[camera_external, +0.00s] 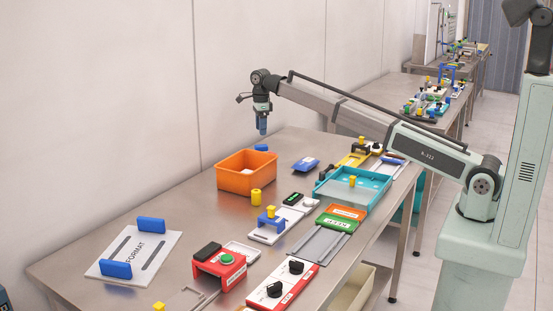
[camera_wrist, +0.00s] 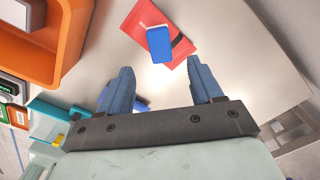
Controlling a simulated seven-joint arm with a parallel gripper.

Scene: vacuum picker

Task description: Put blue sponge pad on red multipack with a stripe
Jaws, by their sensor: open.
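In the wrist view, a red multipack (camera_wrist: 142,22) with a dark stripe lies flat on the steel table. The blue sponge pad (camera_wrist: 158,44) appears to lie on it, covering part of its middle beside the stripe. My gripper (camera_wrist: 159,68) is open, with its two blue fingers apart and nothing between them. The pad is beyond the fingertips. In the external view, my gripper (camera_external: 262,131) points down above the table behind the orange bin. The blue pad (camera_external: 261,147) shows just below it, and the red multipack is hidden there.
The orange bin (camera_external: 232,182) stands close to my gripper and also fills the upper left of the wrist view (camera_wrist: 72,45). A blue pack (camera_external: 305,164), a teal tray (camera_external: 340,195) and several fixtures lie to the right and front. Bare table surrounds the multipack.

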